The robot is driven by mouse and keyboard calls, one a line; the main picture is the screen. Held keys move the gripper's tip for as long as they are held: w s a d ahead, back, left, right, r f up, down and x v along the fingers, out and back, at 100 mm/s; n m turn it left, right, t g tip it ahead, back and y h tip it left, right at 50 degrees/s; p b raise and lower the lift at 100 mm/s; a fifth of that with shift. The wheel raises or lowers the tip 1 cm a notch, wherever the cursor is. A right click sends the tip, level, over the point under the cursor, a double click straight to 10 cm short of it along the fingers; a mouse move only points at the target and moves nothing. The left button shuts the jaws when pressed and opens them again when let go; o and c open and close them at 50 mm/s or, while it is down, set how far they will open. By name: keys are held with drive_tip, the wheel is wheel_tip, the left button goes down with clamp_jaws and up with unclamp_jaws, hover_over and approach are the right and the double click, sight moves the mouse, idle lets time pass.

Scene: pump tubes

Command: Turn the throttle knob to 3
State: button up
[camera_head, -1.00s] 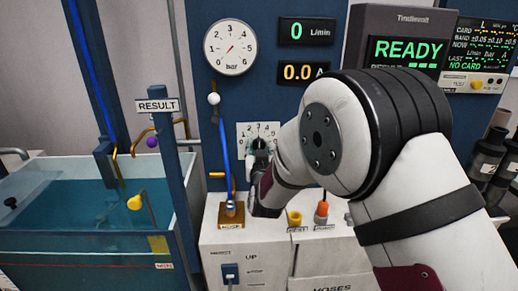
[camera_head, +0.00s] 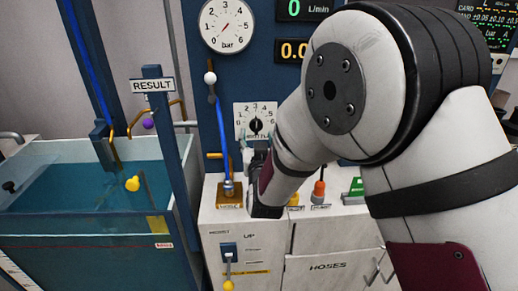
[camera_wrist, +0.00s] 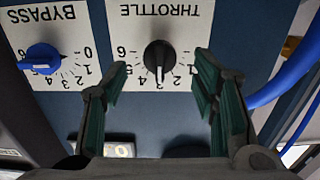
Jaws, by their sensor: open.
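The black throttle knob (camera_wrist: 158,56) sits on a white dial plate marked THROTTLE, upside down in the wrist view. Its white pointer line faces down there, at about the 3 mark. In the head view the knob (camera_head: 256,125) shows with its pointer roughly straight up, near 3. My gripper (camera_wrist: 160,68) is open and empty. Its two green-padded fingers stand apart, one to each side below the knob in the wrist view, with no visible contact. In the head view my gripper (camera_head: 258,150) is just below the dial, mostly hidden by my arm.
The blue bypass knob (camera_wrist: 40,57) is beside the throttle plate in the wrist view. Blue hose (camera_wrist: 290,80) runs near the right finger. A lever with blue hose (camera_head: 220,130) stands left of the dial; a water tank (camera_head: 90,230) is further left.

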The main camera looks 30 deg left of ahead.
drive_tip(key=v, duration=0.6)
idle(0.3)
drive_tip(key=s+d+r+m+g+h+p, duration=0.15)
drive_tip(key=d+r, duration=0.25)
drive_tip(key=d, duration=0.5)
drive_tip(key=d+r+g+h+b, duration=0.15)
drive_tip(key=d+r, duration=0.25)
drive_tip(key=d, duration=0.4)
drive_tip(key=d+r+m+g+h+p, duration=0.15)
drive_tip(key=d+r, duration=0.25)
drive_tip(key=d, duration=0.5)
drive_tip(key=s+d+m+g+h, duration=0.1)
drive_tip(key=s+d+g+h, duration=0.1)
drive_tip(key=s+d, duration=0.8)
drive_tip(key=s+d+m+g+h+p, duration=0.1)
drive_tip(key=s+d+m+g+h, duration=0.1)
drive_tip(key=s+d, duration=0.8)
drive_tip(key=s+g+h, duration=0.1)
drive_tip(key=s+g, duration=0.1)
drive_tip(key=s, duration=0.5)
drive_tip(key=shift+d+f, duration=0.25)
drive_tip(key=shift+d, duration=0.05)
drive_tip(key=shift+w+g, duration=0.1)
drive_tip(key=shift+g, duration=0.15)
